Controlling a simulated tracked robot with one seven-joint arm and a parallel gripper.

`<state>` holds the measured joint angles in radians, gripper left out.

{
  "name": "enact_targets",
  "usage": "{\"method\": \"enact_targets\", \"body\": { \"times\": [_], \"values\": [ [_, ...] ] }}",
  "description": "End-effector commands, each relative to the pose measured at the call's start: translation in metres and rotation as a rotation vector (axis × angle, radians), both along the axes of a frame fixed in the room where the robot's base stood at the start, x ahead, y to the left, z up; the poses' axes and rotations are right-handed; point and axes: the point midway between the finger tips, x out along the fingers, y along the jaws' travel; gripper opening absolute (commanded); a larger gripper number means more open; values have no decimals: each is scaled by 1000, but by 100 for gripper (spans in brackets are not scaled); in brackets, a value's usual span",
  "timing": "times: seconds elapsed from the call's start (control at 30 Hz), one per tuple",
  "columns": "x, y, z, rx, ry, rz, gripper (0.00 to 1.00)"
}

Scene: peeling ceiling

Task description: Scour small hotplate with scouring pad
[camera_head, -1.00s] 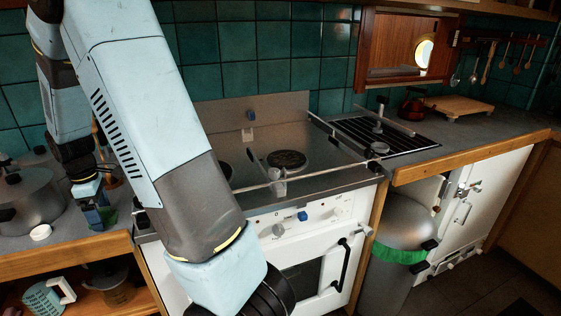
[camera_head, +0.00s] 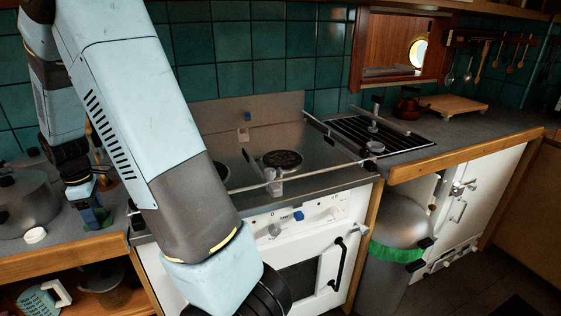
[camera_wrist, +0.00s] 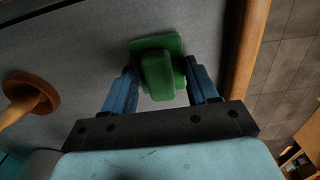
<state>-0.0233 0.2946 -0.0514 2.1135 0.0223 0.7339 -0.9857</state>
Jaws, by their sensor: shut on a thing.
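The green scouring pad (camera_wrist: 172,45) has a raised grip on top and sits between the blue fingers of my gripper (camera_wrist: 161,88) in the wrist view. My gripper is shut on the pad, over the grey counter. In the head view my gripper (camera_head: 96,216) is low over the counter left of the stove, with little of the pad clear to see. A dark round hotplate (camera_head: 283,159) shows on the stove top (camera_head: 310,177). A second hotplate (camera_head: 222,171) is mostly hidden behind my arm, so I cannot compare their sizes.
A metal pot (camera_head: 32,203) and a white cap (camera_head: 35,235) are on the counter left of my gripper. A thin rail (camera_head: 240,189) runs along the stove's front edge. A black grate (camera_head: 375,135) lies right of the stove. A wooden-handled object (camera_wrist: 30,98) is near the pad.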

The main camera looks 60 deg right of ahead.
Motion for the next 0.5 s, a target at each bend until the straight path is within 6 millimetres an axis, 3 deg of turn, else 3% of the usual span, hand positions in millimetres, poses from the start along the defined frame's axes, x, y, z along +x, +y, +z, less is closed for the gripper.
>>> {"method": "enact_targets", "body": {
  "times": [0.5],
  "values": [
    [0, 0, 23, 0, -1, 0, 0]
  ]
}}
